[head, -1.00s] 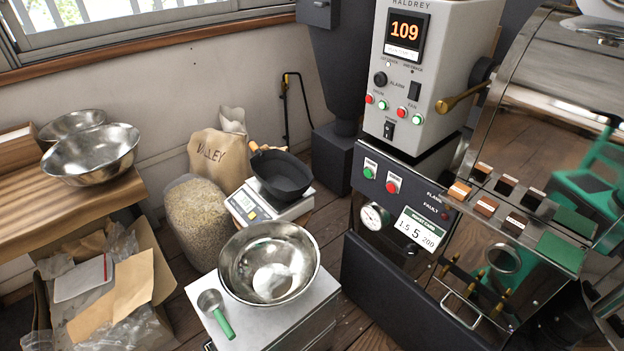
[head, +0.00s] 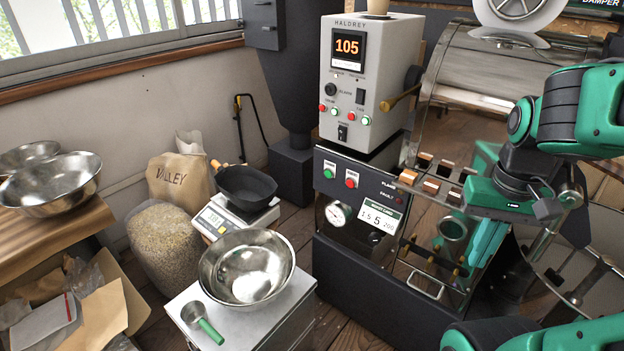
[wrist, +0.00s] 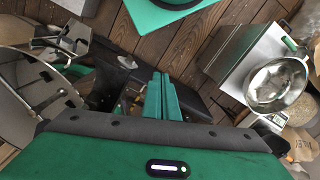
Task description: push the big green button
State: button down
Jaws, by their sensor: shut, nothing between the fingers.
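The big green button (head: 329,169) is on the dark lower front panel of the roaster, to the left of a red button (head: 351,179) of like size. It stands clear of my arm in the head view. My arm reaches in from the right, in front of the roaster drum, well to the right of the button. In the wrist view my gripper (wrist: 160,78) shows its two green fingers shut together, with nothing between them. I cannot make out the green button in the wrist view.
Smaller red and green buttons sit on the grey control box (head: 365,75) above. A steel bowl (head: 212,262) and a green-handled scoop (head: 205,322) stand on a white-topped unit in front. A brass-tipped handle (head: 400,97) juts out beside the box. The air before the button looks free.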

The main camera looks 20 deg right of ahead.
jog(key=shift+s, duration=0.1)
jog(key=w+a+f+n+t+h, duration=0.15)
jog(key=w+a+n, duration=0.25)
jog(key=w, duration=0.7)
jog(key=w+a+f+n+t, duration=0.25)
jog(key=w+a, duration=0.25)
jog(key=w, duration=0.5)
jog(key=w+d+f+n+t+h, duration=0.1)
jog(key=w+f+n+t+h, duration=0.15)
jog(key=w+f+n, duration=0.4)
jog(key=w+d+f+n+t+h, duration=0.2)
jog(key=w+f+n+h, duration=0.2)
jog(key=w, duration=0.6)
jog(key=w+a+f+n+t+y, duration=0.1)
jog(key=w+a+n+t+y, duration=0.1)
jog(key=a+n, duration=0.6)
jog(key=w+a+n+t+y, duration=0.3)
jog(key=w+a+n+t, duration=0.2)
jog(key=a+n, duration=0.3)
jog(key=shift+w+f+t, duration=0.2)
jog(key=shift+f+t, duration=0.15)
jog(key=shift+t, duration=0.1)
